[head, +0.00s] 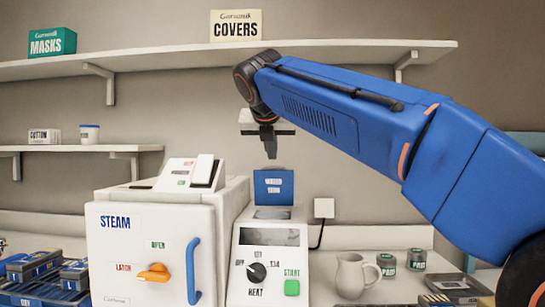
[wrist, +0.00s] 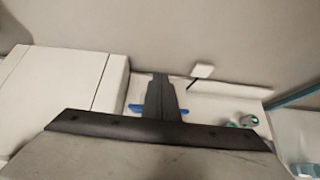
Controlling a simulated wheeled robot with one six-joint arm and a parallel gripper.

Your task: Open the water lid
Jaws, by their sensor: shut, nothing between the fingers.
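No part is clearly labelled as a water lid. A blue panel (head: 273,181) with small, blurred white lettering stands upright at the top of the white heat unit (head: 267,247), behind a grey top area (head: 272,213). In the wrist view the panel's blue edge (wrist: 135,108) shows on both sides of the fingers. My gripper (head: 270,156) points down, shut and empty, above the blue panel; a small gap shows between them in the head view. In the wrist view my gripper (wrist: 160,78) hides the middle of the panel.
The white STEAM cabinet (head: 145,255) with a blue handle (head: 193,270) and orange latch (head: 153,273) stands left. A white jug (head: 355,274) and green-labelled jars (head: 387,264) stand right. Blue trays (head: 45,280) lie far left. A shelf (head: 330,48) runs above.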

